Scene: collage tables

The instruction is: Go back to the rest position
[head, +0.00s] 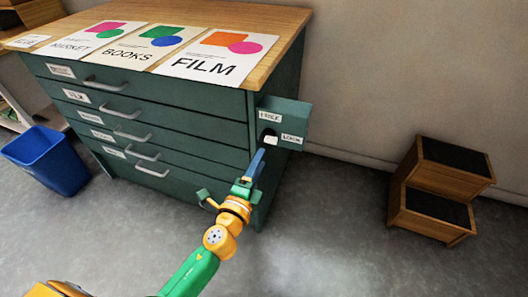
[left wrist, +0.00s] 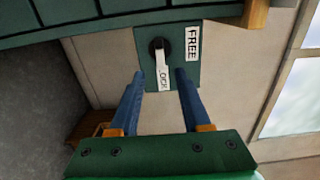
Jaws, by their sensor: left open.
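My left gripper (head: 257,163) is at the right side of the green drawer cabinet (head: 190,117), just below a small green plate (head: 294,111). The plate carries a FREE label, a LOCK label and a dark round pivot with a pale lever (head: 270,140). In the left wrist view, the gripper's two blue fingers (left wrist: 158,76) are apart, with the plate (left wrist: 178,78) beyond them. The pale lever (left wrist: 161,62) lies in line with the gap, towards the LOCK label. Nothing shows held between the fingers. My right gripper is not in view.
Posters marked MARKET (head: 88,40), BOOKS (head: 133,47) and FILM (head: 217,56) lie on the cabinet top. A blue bin (head: 52,162) stands at left. A wooden step stool (head: 438,185) stands at right. Grey floor between cabinet and stool is clear.

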